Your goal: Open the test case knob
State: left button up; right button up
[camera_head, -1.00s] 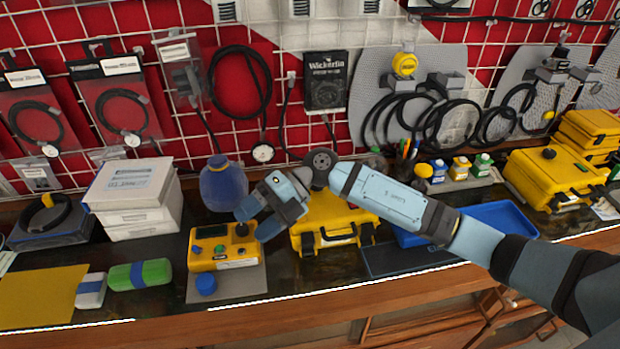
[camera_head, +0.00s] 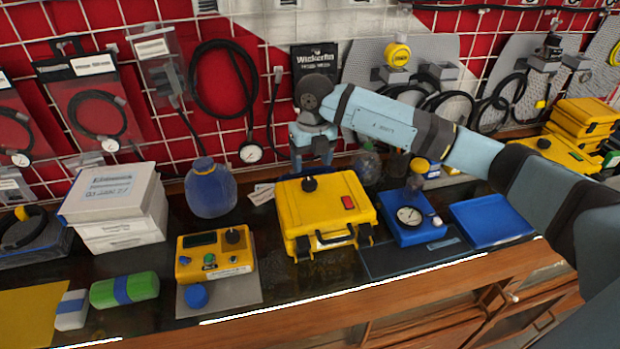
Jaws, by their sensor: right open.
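The yellow test case (camera_head: 325,215) stands closed in the middle of the bench. It has a black knob (camera_head: 309,184) on its lid, a red patch at the lid's right side and a dark handle at the front. My right gripper (camera_head: 312,164) points down with open, empty fingers just above and behind the knob in the picture. I cannot tell whether a fingertip touches the knob or lid. My left gripper is not in view.
A yellow tester box (camera_head: 214,256) and a blue jar (camera_head: 211,189) stand left of the case. A blue gauge unit (camera_head: 409,228) and a blue tray (camera_head: 491,222) stand to the right. White boxes (camera_head: 116,207) are farther left.

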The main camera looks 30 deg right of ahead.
aim_at(310, 182)
notch_tip(310, 182, down, 7)
jog(key=shift+a+r+p, duration=0.15)
jog(key=shift+r+p, duration=0.05)
jog(key=shift+p, duration=0.1)
jog(key=c, duration=0.9)
